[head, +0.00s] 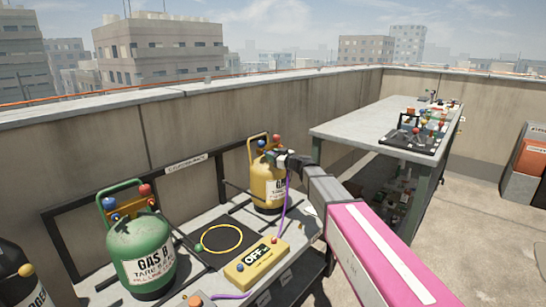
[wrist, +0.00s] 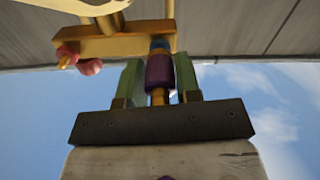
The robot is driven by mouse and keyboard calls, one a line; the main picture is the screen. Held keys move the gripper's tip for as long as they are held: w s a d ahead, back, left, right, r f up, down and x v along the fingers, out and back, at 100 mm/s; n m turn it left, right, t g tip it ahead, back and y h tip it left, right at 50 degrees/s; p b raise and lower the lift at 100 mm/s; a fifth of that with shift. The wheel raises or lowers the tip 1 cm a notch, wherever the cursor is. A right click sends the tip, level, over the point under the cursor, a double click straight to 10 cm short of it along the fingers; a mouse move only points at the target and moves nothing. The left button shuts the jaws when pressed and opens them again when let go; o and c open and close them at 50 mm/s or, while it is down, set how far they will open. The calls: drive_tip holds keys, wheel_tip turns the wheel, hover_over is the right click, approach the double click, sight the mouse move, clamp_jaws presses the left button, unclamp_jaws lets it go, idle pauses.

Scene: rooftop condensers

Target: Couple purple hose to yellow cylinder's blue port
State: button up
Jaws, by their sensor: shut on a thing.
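The yellow cylinder (head: 267,190) stands at the far end of the bench, with a blue port (head: 262,143) and a red port (head: 277,139) at its top. My gripper (head: 279,160) is at the cylinder's top, shut on the purple hose's end fitting. In the wrist view the purple fitting (wrist: 158,72) sits between the two greenish fingers, in line with the blue port (wrist: 159,45) on the brass bar. The fitting's end appears to meet the port; whether it is locked on cannot be told. The purple hose (head: 285,196) hangs down from the gripper.
A green cylinder (head: 143,252) marked GAS B stands at the left, with a dark cylinder (head: 18,275) at the edge. A yellow box (head: 257,262) reading OFF and a black mat with a yellow ring (head: 221,238) lie on the bench. A wall (head: 190,128) runs behind.

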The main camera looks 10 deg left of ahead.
drive_tip(key=shift+w+a, duration=0.25)
drive_tip(key=shift+a, duration=0.15)
idle(0.5)
drive_tip(key=o, duration=1.1)
drive_tip(key=v, duration=0.7)
drive_tip(key=shift+s+d, duration=0.2)
drive_tip(key=shift+f, duration=0.1)
